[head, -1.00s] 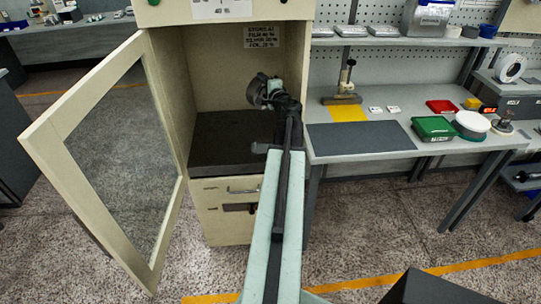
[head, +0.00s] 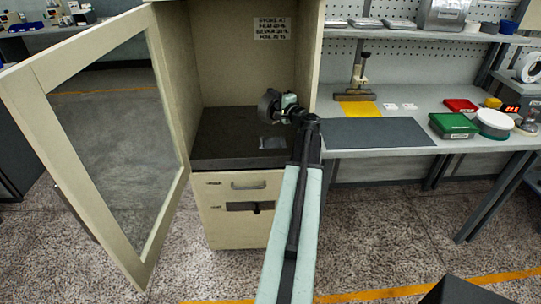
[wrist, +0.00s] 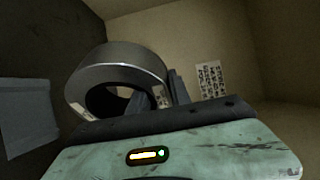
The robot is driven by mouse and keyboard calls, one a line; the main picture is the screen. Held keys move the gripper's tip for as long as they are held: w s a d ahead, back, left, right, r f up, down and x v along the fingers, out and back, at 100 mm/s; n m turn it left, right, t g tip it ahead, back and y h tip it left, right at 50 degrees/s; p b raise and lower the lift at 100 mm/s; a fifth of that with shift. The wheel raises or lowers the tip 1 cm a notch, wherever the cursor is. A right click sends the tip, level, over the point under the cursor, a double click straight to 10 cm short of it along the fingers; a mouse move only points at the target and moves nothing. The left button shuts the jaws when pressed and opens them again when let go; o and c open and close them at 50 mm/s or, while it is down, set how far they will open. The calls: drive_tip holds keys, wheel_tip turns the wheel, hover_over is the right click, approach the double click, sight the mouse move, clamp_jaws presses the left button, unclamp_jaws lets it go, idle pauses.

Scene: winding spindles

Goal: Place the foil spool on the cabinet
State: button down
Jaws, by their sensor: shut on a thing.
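The foil spool (wrist: 112,72) is a silvery ring with a dark hole, tilted in the wrist view. It shows as a dark ring in the head view (head: 266,105). My gripper (head: 284,103) is shut on the spool's right side, and a grey finger (wrist: 178,88) is at the rim. The cream cabinet (head: 310,50) stands open in front of me. My gripper and the spool are inside its open bay, seemingly above the dark bay floor (head: 225,135). A grey flat patch (head: 272,143) lies on that floor. Whether the spool touches anything is unclear.
The cabinet's glass door (head: 110,140) is swung open to the left. A printed notice (head: 271,28) is on the bay's back wall. A drawer (head: 238,205) sits below. A grey workbench (head: 410,110) with a green box (head: 454,126) stands at the right.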

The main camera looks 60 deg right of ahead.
sight(276, 122)
drive_tip(key=shift+f+b, duration=5.2)
drive_tip(key=shift+f, duration=0.35)
drive_tip(key=shift+r, duration=0.2)
drive_tip(key=shift+f, duration=0.15)
drive_tip(key=c, duration=1.2)
unclamp_jaws()
drive_tip(key=shift+r+p, duration=0.25)
drive_tip(key=shift+p, duration=0.05)
drive_tip(key=v, duration=1.2)
drive_tip(key=shift+f, duration=0.1)
